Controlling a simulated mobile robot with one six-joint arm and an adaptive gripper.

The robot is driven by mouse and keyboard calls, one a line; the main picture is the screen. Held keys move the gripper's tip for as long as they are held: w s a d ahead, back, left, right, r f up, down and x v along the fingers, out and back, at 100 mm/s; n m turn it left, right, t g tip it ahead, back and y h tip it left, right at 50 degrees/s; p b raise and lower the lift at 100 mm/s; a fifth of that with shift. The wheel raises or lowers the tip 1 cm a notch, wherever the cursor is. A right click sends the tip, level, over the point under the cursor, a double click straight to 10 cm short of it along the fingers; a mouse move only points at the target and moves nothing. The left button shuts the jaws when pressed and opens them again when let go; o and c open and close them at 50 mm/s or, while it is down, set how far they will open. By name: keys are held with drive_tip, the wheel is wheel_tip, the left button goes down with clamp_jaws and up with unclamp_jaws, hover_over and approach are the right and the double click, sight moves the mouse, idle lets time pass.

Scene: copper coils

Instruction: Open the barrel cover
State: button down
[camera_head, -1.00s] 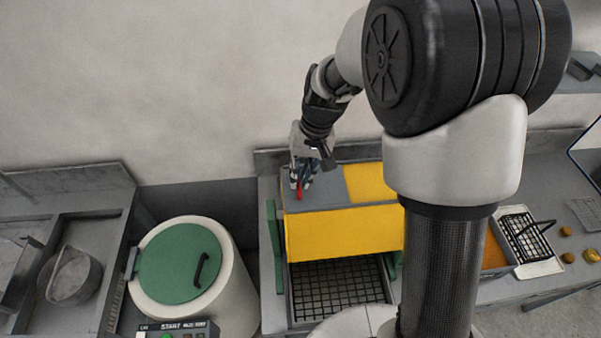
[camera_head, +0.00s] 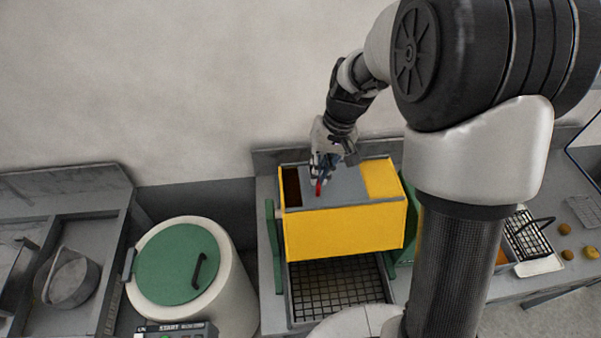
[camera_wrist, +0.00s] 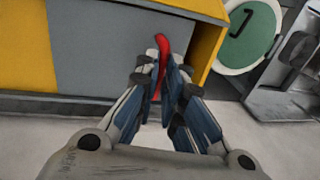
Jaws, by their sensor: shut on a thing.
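The yellow barrel (camera_head: 345,230) is box-shaped, with a flat grey cover (camera_head: 348,184) on top. A dark opening (camera_head: 291,187) shows at the cover's left end, and yellow top shows to its right. My gripper (camera_head: 319,181) is over the cover, shut on its red handle (camera_head: 318,189). In the wrist view the red handle (camera_wrist: 163,48) stands between the fingertips (camera_wrist: 162,66). The grey cover (camera_wrist: 105,50) lies beyond the fingers there, and part of the handle is hidden by them.
A round white tub (camera_head: 237,285) with a green lid (camera_head: 178,263) stands to the left. Green supports (camera_head: 273,240) flank the barrel, and a black grid tray (camera_head: 340,282) lies below it. A wire basket (camera_head: 528,236) is at the right.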

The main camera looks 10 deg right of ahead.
hover_over(346, 183)
drive_tip(key=c, duration=1.7)
unclamp_jaws()
drive_tip(key=r, duration=0.4)
drive_tip(key=d+r, duration=0.1)
drive_tip(key=r, duration=0.3)
drive_tip(key=d+r, duration=0.1)
drive_tip(key=r, duration=0.2)
drive_tip(key=shift+d+r, duration=0.15)
drive_tip(key=shift+r, duration=0.25)
drive_tip(key=shift+s+f, duration=0.1)
